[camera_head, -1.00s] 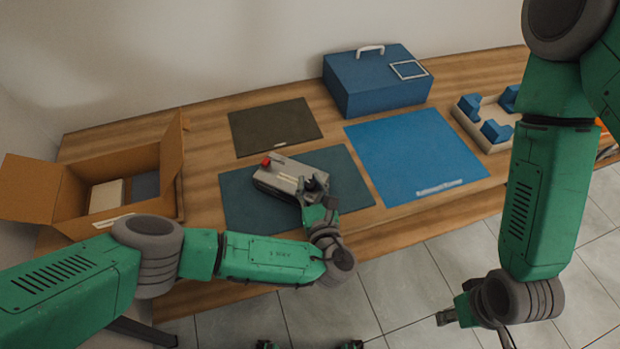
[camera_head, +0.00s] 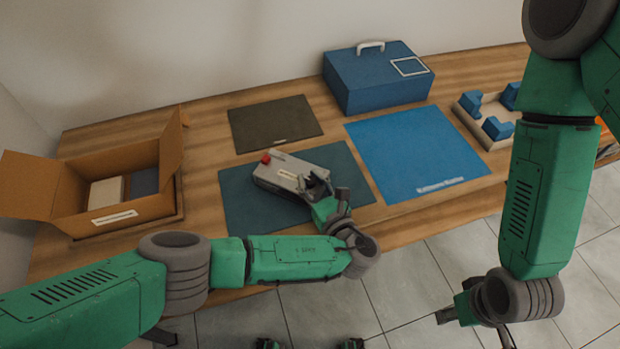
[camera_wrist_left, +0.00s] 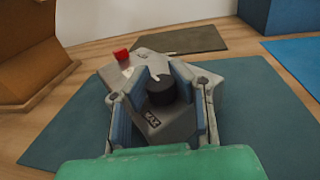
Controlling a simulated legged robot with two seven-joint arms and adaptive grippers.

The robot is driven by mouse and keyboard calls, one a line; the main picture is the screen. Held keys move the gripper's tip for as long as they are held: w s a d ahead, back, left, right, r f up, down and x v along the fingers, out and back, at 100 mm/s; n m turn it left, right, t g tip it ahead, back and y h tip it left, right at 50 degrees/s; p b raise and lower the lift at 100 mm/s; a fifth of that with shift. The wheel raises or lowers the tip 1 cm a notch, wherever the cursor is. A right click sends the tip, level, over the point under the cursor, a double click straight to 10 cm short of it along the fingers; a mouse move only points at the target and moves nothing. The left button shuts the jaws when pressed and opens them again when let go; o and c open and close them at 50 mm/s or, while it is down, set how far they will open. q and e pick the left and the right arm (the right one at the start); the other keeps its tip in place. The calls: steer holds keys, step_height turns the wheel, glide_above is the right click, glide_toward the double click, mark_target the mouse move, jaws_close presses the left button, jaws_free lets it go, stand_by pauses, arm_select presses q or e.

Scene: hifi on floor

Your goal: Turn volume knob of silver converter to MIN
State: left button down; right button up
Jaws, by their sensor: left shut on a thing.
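The silver converter (camera_head: 284,171) lies on the dark teal mat (camera_head: 250,212) on the table, with a red part (camera_head: 265,158) at its far left end. In the left wrist view the converter (camera_wrist_left: 222,92) carries a round black knob (camera_wrist_left: 161,90) with a light pointer mark on its far side. A MAX label (camera_wrist_left: 152,119) shows on the near side of the knob. My left gripper (camera_head: 316,181) is shut on the knob, with a blue-grey finger on each side of it. My right gripper (camera_head: 446,315) hangs over the floor, away from the table; its jaw state is unclear.
An open cardboard box (camera_head: 118,190) stands at the table's left. A dark mat (camera_head: 275,124), a blue mat (camera_head: 415,155), a blue case (camera_head: 378,78) and a beige tray with blue blocks (camera_head: 484,130) lie behind and to the right.

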mark_target(312, 179)
arm_select(q)
steer(key=c, duration=1.3)
jaws_free()
steer(key=shift+d+f, duration=0.1)
step_height(312, 179, up, 10)
steer(key=shift+d, duration=0.1)
